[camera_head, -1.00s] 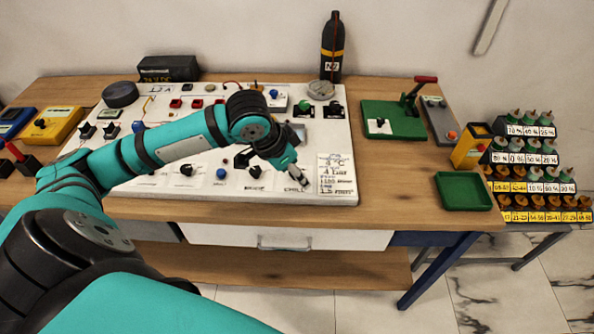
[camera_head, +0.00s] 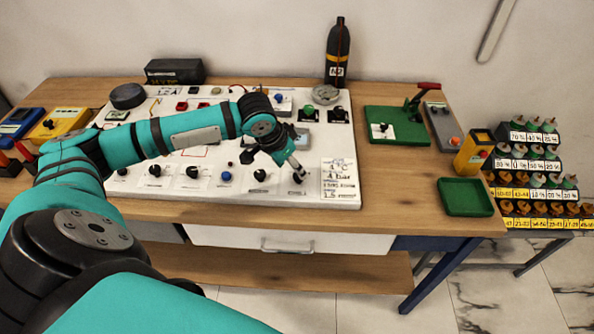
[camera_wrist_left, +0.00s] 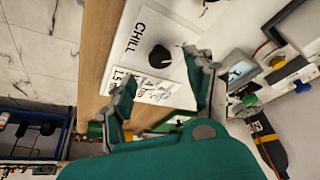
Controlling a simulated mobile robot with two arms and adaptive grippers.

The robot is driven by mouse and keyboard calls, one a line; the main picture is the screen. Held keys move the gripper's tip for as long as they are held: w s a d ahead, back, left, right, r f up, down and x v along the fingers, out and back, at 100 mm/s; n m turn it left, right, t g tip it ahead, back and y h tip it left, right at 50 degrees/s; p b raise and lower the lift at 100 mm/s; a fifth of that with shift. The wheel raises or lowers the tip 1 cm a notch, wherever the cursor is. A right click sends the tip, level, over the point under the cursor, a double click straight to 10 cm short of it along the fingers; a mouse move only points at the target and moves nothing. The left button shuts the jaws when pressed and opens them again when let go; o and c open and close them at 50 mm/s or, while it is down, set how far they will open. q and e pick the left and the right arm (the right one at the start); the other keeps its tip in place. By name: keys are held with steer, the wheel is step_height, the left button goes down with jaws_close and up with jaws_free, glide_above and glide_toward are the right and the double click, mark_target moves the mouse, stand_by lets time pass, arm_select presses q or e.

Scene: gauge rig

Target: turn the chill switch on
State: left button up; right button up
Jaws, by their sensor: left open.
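The chill switch is a black round knob (camera_wrist_left: 160,56) with a pale pointer mark on a white panel, beside the printed word CHILL in the left wrist view. In the head view the knob (camera_head: 298,177) is at the right end of the panel's front row, partly hidden by my gripper. My left gripper (camera_wrist_left: 160,66) is open, with its two fingertips on either side of the knob in the wrist picture. I cannot tell whether they touch it. In the head view my left gripper (camera_head: 291,163) hangs just above the knob. My right gripper is not in view.
Other knobs, such as a blue one (camera_head: 226,177), line the panel's front row. A printed card (camera_head: 339,181) lies just right of the chill knob. A black bottle (camera_head: 337,52) stands behind. A green tray (camera_head: 466,197) sits at the right, with bare table before it.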

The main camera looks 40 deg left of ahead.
arm_select(q)
steer(key=x, duration=0.5)
steer(key=shift+w+f, duration=0.1)
jaws_close()
